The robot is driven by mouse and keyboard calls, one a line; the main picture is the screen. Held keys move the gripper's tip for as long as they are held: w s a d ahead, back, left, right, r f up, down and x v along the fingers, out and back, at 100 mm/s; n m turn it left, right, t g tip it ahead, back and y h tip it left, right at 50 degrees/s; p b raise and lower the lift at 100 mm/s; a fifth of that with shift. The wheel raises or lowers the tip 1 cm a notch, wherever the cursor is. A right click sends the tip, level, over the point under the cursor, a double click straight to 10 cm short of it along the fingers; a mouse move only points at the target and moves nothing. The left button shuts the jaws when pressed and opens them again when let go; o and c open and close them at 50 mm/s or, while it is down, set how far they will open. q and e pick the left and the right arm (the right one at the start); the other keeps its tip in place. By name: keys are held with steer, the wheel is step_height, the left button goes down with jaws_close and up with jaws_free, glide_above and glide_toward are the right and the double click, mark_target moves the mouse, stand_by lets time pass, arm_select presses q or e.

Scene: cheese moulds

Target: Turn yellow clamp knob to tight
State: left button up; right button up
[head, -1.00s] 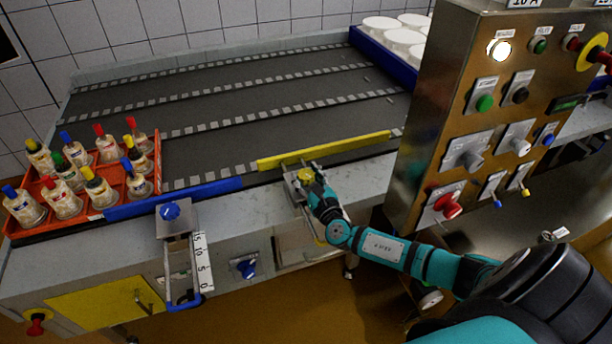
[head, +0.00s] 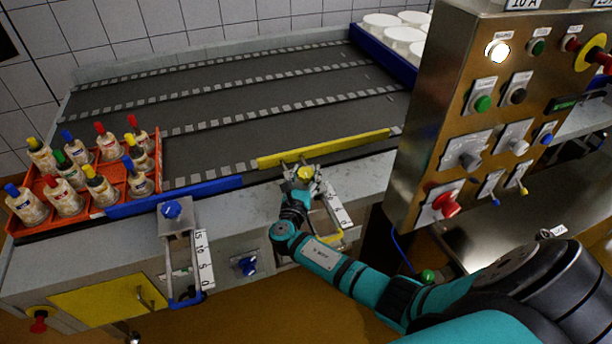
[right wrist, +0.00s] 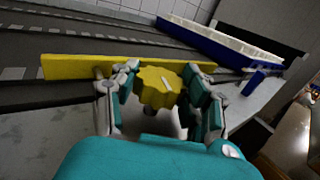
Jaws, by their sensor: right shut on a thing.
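The yellow clamp knob (head: 305,173) sits at the near edge of the conveyor table, just in front of the yellow guide bar (head: 325,149). My right gripper (head: 299,174) is shut on the knob. In the right wrist view the lobed yellow knob (right wrist: 157,87) sits between the two fingers (right wrist: 160,95), with a pale pointer mark on its top. The yellow bar (right wrist: 75,66) runs behind it. A white scale with dark marks (head: 338,208) lies to the right of my gripper. My left gripper is not in view.
An orange crate (head: 50,228) of bottles stands further left. A steel control panel (head: 455,110) rises close on the right. The dark belts (head: 240,95) are mostly clear.

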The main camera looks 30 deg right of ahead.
steer(key=shift+m+g+h+b, duration=0.95)
steer(key=shift+m+g+h, duration=0.5)
steer(key=shift+g, duration=0.45)
steer(key=o, duration=1.2)
steer(key=shift+a, duration=0.2)
steer(key=v, duration=1.1)
steer(key=shift+s+a+r, duration=0.1)
steer(key=shift+a+r, duration=0.05)
steer(key=shift+a, duration=0.2)
